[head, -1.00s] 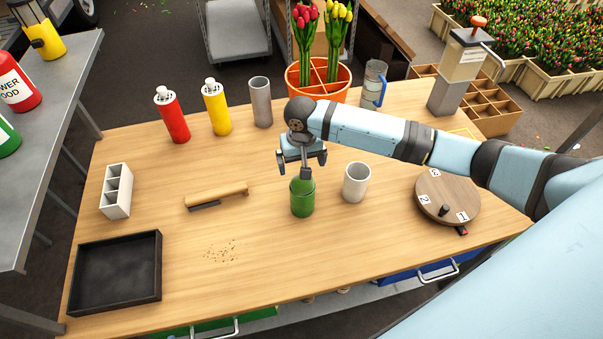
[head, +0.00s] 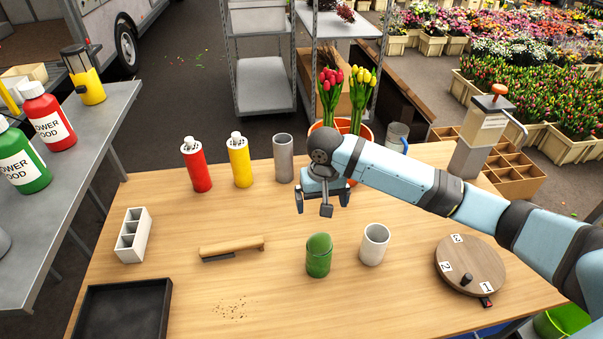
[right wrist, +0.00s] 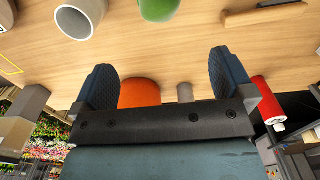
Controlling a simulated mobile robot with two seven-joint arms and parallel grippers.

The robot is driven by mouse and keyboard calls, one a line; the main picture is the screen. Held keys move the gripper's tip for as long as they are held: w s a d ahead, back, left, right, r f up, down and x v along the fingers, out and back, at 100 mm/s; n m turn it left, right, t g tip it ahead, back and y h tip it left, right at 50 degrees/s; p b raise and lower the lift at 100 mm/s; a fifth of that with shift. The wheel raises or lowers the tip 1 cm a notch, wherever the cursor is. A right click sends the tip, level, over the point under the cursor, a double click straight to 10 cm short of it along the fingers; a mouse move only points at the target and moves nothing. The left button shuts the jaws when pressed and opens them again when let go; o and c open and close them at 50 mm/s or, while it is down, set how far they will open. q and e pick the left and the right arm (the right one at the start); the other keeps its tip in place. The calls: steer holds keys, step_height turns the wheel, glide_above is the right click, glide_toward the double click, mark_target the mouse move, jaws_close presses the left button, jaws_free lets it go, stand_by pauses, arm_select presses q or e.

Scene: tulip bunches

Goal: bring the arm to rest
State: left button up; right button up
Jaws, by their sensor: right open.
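My right gripper (head: 325,203) hangs above the middle of the wooden table (head: 200,285), behind the green cup (head: 318,256) and the white cup (head: 375,244). Its two dark fingers stand wide apart with nothing between them in the right wrist view (right wrist: 160,85). In that view the white cup (right wrist: 80,18) and the green cup (right wrist: 158,9) lie at the top, apart from the fingers. The right arm reaches in from the right across the table. My left gripper does not show.
An orange pot (head: 366,137) with red and yellow tulips stands behind my right arm. Red (head: 196,167) and yellow (head: 240,162) bottles and a grey cylinder (head: 283,160) stand at the back. A brush (head: 232,247), black tray (head: 125,312) and round numbered board (head: 470,262) lie on the table.

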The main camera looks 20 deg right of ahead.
steer(key=s+a+f+n+t+y, duration=0.2)
steer(key=s+a+f+t+y, duration=0.15)
steer(key=a+f, duration=0.3)
steer(key=s+a+f+n+t+y, duration=0.1)
steer(key=s+a+f+t+y, duration=0.1)
steer(key=s+a+f, duration=0.45)
steer(key=s+d+f+n+t+h, duration=0.1)
steer(key=s+d+f+t, duration=0.1)
steer(key=s, duration=0.4)
steer(key=s+d+f+n+t+h, duration=0.1)
steer(key=s+d+f+t, duration=0.2)
steer(key=s, duration=0.4)
steer(key=shift+d+f+n, duration=0.2)
steer(key=shift+d+n, duration=0.1)
steer(key=shift+d, duration=0.25)
